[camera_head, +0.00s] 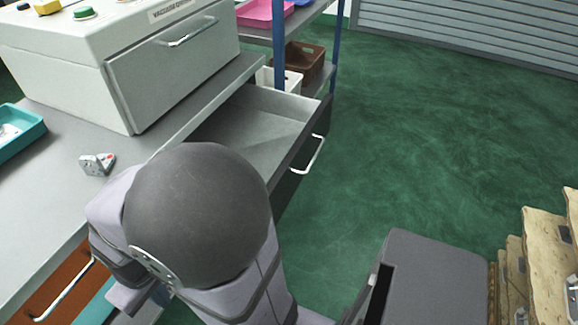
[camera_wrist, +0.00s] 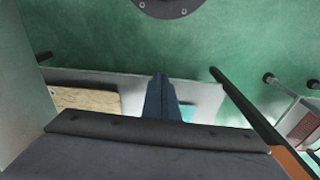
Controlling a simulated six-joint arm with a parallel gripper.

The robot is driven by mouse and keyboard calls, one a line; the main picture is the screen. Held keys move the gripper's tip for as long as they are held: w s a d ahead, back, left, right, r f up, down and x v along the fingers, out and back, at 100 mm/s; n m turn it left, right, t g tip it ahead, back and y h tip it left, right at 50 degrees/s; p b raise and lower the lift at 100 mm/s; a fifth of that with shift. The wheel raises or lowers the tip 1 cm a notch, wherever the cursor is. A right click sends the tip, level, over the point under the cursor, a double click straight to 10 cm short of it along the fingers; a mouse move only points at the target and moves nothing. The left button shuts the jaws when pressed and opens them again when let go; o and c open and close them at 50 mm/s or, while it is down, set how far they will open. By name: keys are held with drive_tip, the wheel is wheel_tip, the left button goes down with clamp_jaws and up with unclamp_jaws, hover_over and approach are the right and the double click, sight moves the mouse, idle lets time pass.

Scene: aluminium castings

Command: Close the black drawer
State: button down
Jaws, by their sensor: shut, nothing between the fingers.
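The black drawer (camera_head: 250,128) is pulled out from under the bench in the head view. Its grey inside shows, and its dark front carries a pale bar handle (camera_head: 317,158). My arm covers the near part of the drawer. I cannot tell from these frames how far the fingers are from the drawer front.
The grey bench (camera_head: 62,165) holds a white machine (camera_head: 170,75), a teal tray (camera_head: 18,135) and a small metal casting (camera_head: 97,164). An orange drawer (camera_head: 55,285) is at lower left. A shelf rack (camera_head: 334,60) stands behind the open drawer.

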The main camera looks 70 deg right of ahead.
drive_tip(key=w+d+r+m+p, duration=0.1)
drive_tip(key=d+r+m+p, duration=0.25)
drive_tip(key=r+p, duration=0.5)
drive_tip(key=w+d+r+m+p, duration=0.1)
drive_tip(key=d+r+m+p, duration=0.3)
drive_tip(key=r+p, duration=0.45)
drive_tip(key=s+d+m, duration=0.1)
drive_tip(key=d+m, duration=0.1)
drive_tip(key=d, duration=0.1)
drive_tip(key=s+d+m, duration=0.2)
drive_tip(key=d+m, duration=0.1)
drive_tip(key=d, duration=0.1)
drive_tip(key=s+d+r+m+p, duration=0.1)
drive_tip(key=s+d+m, duration=0.1)
drive_tip(key=d+m, duration=0.1)
drive_tip(key=shift+s+d+m+t, duration=0.15)
drive_tip(key=shift+d+m+t, duration=0.15)
drive_tip(key=shift+d, duration=0.25)
drive_tip(key=s+d+m+t, duration=0.1)
drive_tip(key=s+d+m, duration=0.5)
drive_tip(key=s+m, duration=0.4)
drive_tip(key=s+d+m+t, duration=0.2)
drive_tip(key=s+d+m, duration=0.4)
drive_tip(key=s+m, duration=0.45)
drive_tip(key=w+f+n+b, duration=0.1)
drive_tip(key=w+f, duration=0.6)
drive_tip(key=f, duration=0.1)
drive_tip(key=shift+w+a+f, duration=0.25)
drive_tip(key=shift+w+f, duration=0.05)
drive_tip(key=shift+w, duration=0.1)
